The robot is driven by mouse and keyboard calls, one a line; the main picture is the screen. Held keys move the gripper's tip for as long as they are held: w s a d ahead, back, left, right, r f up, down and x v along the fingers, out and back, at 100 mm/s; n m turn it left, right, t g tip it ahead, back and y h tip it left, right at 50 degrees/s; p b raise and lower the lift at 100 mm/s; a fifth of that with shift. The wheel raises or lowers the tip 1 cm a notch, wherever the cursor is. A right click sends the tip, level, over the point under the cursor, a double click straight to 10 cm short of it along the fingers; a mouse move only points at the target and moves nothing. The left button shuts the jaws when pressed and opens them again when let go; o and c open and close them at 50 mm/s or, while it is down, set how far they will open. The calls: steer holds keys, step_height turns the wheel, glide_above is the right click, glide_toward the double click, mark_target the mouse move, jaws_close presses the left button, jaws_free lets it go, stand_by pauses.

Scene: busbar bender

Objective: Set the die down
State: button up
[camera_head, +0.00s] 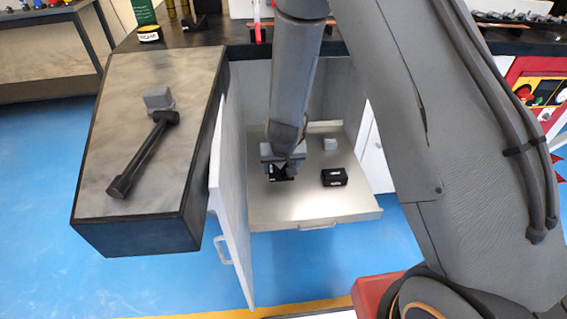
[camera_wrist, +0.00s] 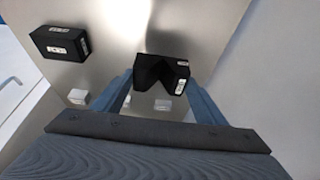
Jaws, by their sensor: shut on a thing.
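My gripper (camera_head: 283,160) is inside the open cabinet, over a pulled-out metal shelf (camera_head: 290,208). It is shut on a black die (camera_head: 283,174) with a V-shaped notch and a small white label. In the wrist view the die (camera_wrist: 176,76) sits between the two blue-grey fingers of my gripper (camera_wrist: 162,85). I cannot tell whether the die touches the shelf. A second black block (camera_head: 334,177) with a white label lies on the shelf to the right of my gripper; it also shows at the upper left of the wrist view (camera_wrist: 60,42).
A small grey block (camera_head: 330,144) is farther back on the shelf. The open cabinet door (camera_head: 232,200) stands close on the left. A worktop (camera_head: 150,75) beyond it holds a dark bar-handled tool (camera_head: 143,157). The shelf's front is clear.

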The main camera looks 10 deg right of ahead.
mark_target(281, 176)
steer(key=shift+w+f+b, duration=0.1)
steer(key=shift+f+b, duration=0.3)
steer(key=shift+f, duration=1.9)
steer(key=shift+f, duration=0.1)
steer(key=o, duration=2)
steer(key=shift+r, duration=0.4)
steer(key=p+v, duration=0.2)
steer(key=v, duration=0.9)
steer(key=shift+s+r+p, duration=0.2)
steer(key=shift+s+p, duration=0.15)
